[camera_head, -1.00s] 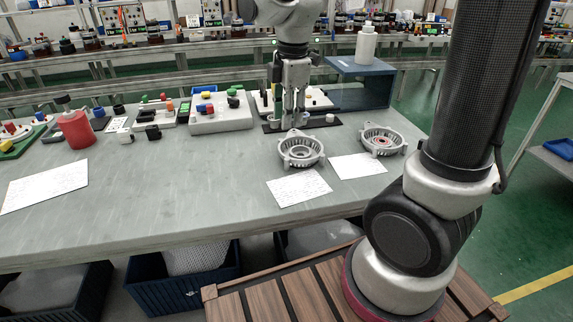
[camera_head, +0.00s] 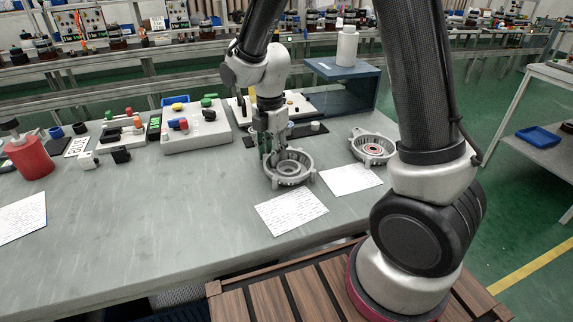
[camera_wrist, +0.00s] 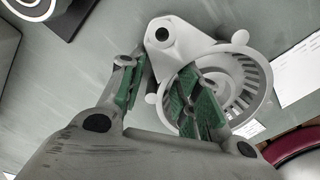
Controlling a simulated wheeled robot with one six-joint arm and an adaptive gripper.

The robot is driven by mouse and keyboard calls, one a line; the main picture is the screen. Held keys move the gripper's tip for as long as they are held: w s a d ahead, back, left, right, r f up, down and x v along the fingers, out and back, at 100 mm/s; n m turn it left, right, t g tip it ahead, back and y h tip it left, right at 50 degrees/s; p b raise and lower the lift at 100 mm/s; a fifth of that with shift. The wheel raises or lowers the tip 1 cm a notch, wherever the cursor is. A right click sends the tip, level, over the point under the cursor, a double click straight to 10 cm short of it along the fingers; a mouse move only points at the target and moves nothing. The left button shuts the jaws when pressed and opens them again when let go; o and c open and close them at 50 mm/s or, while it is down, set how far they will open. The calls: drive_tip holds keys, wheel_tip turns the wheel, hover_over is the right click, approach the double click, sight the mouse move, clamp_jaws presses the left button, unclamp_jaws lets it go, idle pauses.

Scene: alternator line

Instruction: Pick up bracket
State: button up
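A pale grey round bracket (camera_head: 290,170) with a slotted rim and lugs lies on the grey table. A similar bracket (camera_head: 373,149) with a reddish ring inside lies to its right. My gripper (camera_head: 267,158) points down at the left edge of the nearer bracket. In the wrist view, my gripper (camera_wrist: 160,72) has its two green-padded fingers apart, and this bracket (camera_wrist: 245,62) shows beyond them. One finger is in front of the bowl and the other is left of the lug. Whether they touch the bracket cannot be told.
Printed sheets (camera_head: 291,210) and (camera_head: 352,179) lie in front of the brackets. A white block with coloured parts (camera_head: 197,130) is at left, and a blue stand (camera_head: 350,88) with a white bottle (camera_head: 347,45) is behind.

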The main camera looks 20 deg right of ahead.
clamp_jaws()
drive_tip(key=shift+r, duration=0.1)
